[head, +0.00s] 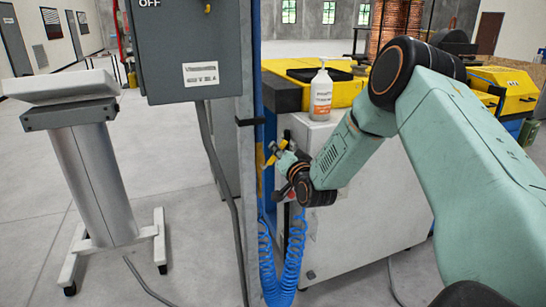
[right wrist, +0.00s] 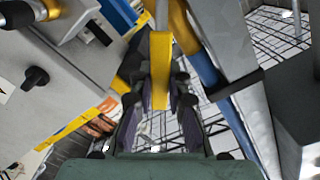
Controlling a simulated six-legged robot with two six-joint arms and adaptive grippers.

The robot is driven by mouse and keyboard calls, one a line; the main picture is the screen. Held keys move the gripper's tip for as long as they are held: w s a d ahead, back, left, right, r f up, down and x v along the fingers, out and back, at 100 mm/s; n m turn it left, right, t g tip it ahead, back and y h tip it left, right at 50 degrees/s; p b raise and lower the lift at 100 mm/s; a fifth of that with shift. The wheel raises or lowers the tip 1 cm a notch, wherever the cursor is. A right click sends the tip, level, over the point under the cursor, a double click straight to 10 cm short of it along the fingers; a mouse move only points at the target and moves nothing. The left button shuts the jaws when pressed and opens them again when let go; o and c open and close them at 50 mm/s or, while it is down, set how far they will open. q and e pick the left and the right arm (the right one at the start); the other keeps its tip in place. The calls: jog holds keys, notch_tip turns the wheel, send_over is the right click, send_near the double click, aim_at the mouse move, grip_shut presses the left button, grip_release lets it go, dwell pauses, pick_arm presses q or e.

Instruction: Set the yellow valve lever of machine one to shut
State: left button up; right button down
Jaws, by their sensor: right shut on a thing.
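The yellow valve lever (right wrist: 160,58) stands between the fingers of my right gripper (right wrist: 159,92) in the right wrist view, and the gripper is shut on it. In the head view, my right gripper (head: 280,160) is at the narrow gap between the grey post and the white-sided machine (head: 365,210). A small yellow part (head: 271,156) shows at its tips there, partly hidden by the gripper. The valve body is hard to make out. My left gripper is in neither view.
A grey electrical box (head: 190,50) on a post (head: 246,200) stands just left of the gripper. Blue coiled hoses (head: 282,265) hang below it. A pump bottle (head: 321,92) stands on the machine top. A grey pedestal (head: 95,170) stands on the left floor.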

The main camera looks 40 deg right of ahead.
notch_tip(320, 180, down, 6)
jog(key=d+m+b, duration=0.2)
jog(key=m+b, duration=0.8)
jog(key=b, duration=0.1)
jog(key=shift+s+d+r+m, duration=0.15)
jog(key=shift+s+d+m, duration=0.15)
jog(key=shift+s+d, duration=0.1)
jog(key=c, duration=1.3)
grip_release()
jog(key=shift+v, duration=3.65)
